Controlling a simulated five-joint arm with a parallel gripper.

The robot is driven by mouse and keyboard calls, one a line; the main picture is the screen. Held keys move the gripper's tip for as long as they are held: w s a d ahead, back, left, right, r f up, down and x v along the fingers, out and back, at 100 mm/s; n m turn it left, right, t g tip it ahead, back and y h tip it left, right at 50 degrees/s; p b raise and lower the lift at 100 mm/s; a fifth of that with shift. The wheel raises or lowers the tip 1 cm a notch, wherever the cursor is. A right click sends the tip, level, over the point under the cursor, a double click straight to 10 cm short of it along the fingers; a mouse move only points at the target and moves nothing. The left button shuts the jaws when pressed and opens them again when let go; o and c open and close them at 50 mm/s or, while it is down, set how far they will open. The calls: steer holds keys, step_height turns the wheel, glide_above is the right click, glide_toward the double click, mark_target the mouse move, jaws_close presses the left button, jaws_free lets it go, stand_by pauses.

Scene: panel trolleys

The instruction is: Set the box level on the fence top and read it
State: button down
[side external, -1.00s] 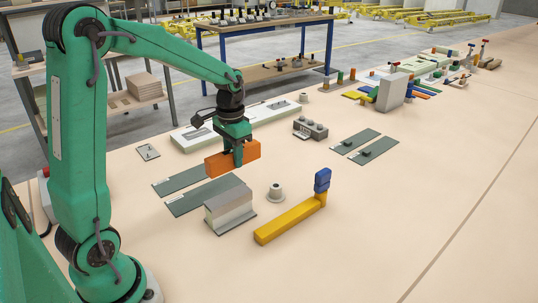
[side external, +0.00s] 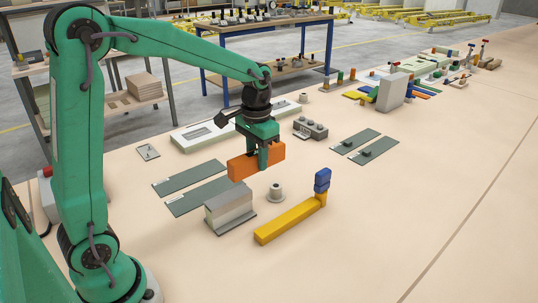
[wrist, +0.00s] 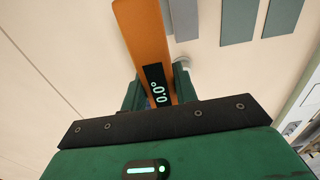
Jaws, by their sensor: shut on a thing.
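The box level (side external: 240,168) is an orange bar. My gripper (side external: 263,162) is shut on its middle and holds it in the air above the table. In the wrist view the level (wrist: 142,35) runs away from the jaws, and its black display (wrist: 157,88) appears to show 0.0°. A silver-grey block on a flat base, which looks like the fence (side external: 230,208), stands below and slightly left of the level in the side view. The level is apart from it. The level's underside is hidden.
A small grey flanged cylinder (side external: 276,193) stands right of the silver block. A yellow bar with a blue upright end (side external: 290,220) lies to the right. Dark flat plates (side external: 200,195) lie behind the block. A grey knobbed block (side external: 310,128) is farther back. The table's right foreground is clear.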

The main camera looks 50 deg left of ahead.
steer(key=w+d+f, duration=0.2)
steer(key=d+f, duration=0.2)
steer(key=d, duration=0.2)
steer(key=shift+w+d, duration=0.25)
steer(key=shift+d, duration=0.1)
steer(key=shift+f, duration=0.25)
stand_by(0.4)
glide_above(281, 220)
steer(key=shift+f, duration=4.3)
steer(key=shift+f, duration=0.7)
steer(key=c, duration=1)
jaws_free()
